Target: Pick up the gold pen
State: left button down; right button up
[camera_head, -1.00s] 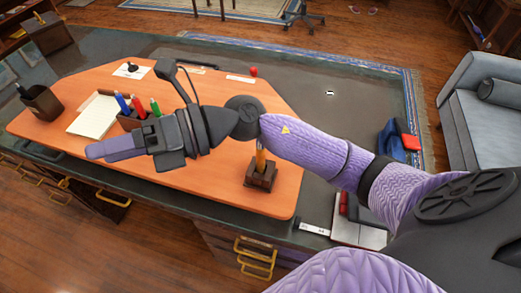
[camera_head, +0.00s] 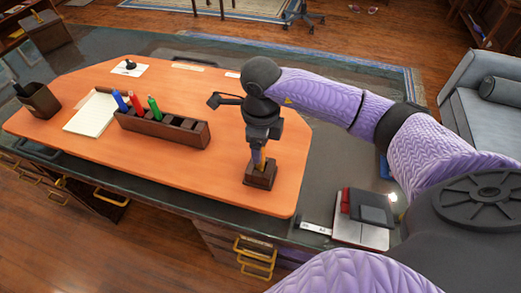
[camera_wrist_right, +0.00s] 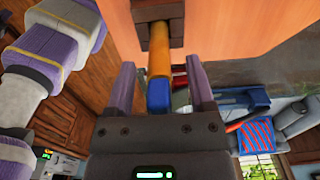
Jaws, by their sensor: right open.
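The gold pen (camera_head: 259,158) stands upright in a small dark wood holder (camera_head: 261,175) near the front right of the orange desk top. In the right wrist view the gold pen (camera_wrist_right: 159,66) shows a blue end nearest the camera and runs to the wood holder (camera_wrist_right: 158,22). My right gripper (camera_head: 259,148) points down over the holder. In its wrist view the right gripper (camera_wrist_right: 160,80) is open, one finger on each side of the pen, with gaps visible. My left gripper is not in view.
A long dark organizer (camera_head: 180,131) with blue, red and green pens stands left of the holder. A notepad (camera_head: 92,115) and a dark pen cup (camera_head: 40,100) lie farther left. Books (camera_head: 362,217) sit at the desk's right edge. Orange surface around the holder is clear.

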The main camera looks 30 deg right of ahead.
grip_shut()
dwell(0.4)
